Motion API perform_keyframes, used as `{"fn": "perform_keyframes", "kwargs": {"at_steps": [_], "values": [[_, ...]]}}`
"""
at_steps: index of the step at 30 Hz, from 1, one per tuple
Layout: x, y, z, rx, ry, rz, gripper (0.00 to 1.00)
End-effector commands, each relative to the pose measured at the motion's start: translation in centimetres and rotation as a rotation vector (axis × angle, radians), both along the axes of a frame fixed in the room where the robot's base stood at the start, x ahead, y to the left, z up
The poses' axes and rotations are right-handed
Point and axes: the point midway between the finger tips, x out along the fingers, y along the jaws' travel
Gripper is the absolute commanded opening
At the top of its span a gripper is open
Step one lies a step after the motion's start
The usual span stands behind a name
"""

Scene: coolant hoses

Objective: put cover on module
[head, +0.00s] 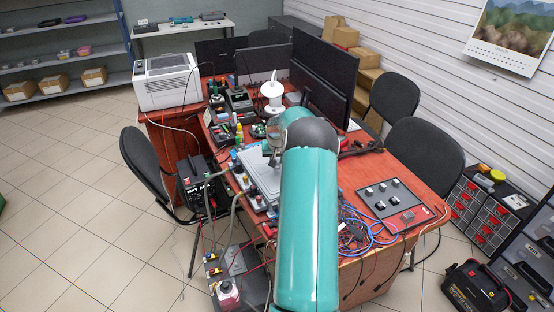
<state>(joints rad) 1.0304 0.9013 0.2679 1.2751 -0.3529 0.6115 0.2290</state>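A flat light-grey, lid-like panel (258,168) lies at the left front of the red-brown table, partly hidden by my teal arm. It appears to sit on the module, whose side shows several coloured fittings (240,180); I cannot tell whether the panel is the cover or the module's own top. My gripper (272,152) is just above or at the panel's far right part, mostly hidden behind my arm. Its fingertips are not clear, so I cannot tell whether it is open, shut or touching the panel.
Hoses run down the table's left front side to equipment on the floor (228,275). A dark panel with switches (395,200) and blue cables (370,232) lie right. Chairs (150,165) stand around.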

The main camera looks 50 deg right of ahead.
Motion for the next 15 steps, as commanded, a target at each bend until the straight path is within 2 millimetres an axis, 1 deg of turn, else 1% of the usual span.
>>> {"fn": "perform_keyframes", "kwargs": {"at_steps": [7,8,9,11,12,15], "values": [[0.01,-0.03,0.06,-0.002,-0.001,0.000,0.03],[0.02,-0.04,0.06,-0.002,-0.001,0.000,0.28],[0.01,-0.04,0.06,-0.002,-0.001,0.000,0.36],[0.01,-0.04,0.05,-0.002,-0.001,0.000,0.48],[0.01,-0.04,0.05,-0.001,-0.001,0.000,0.50],[0.00,-0.03,0.03,-0.001,-0.001,0.000,0.50]]}}
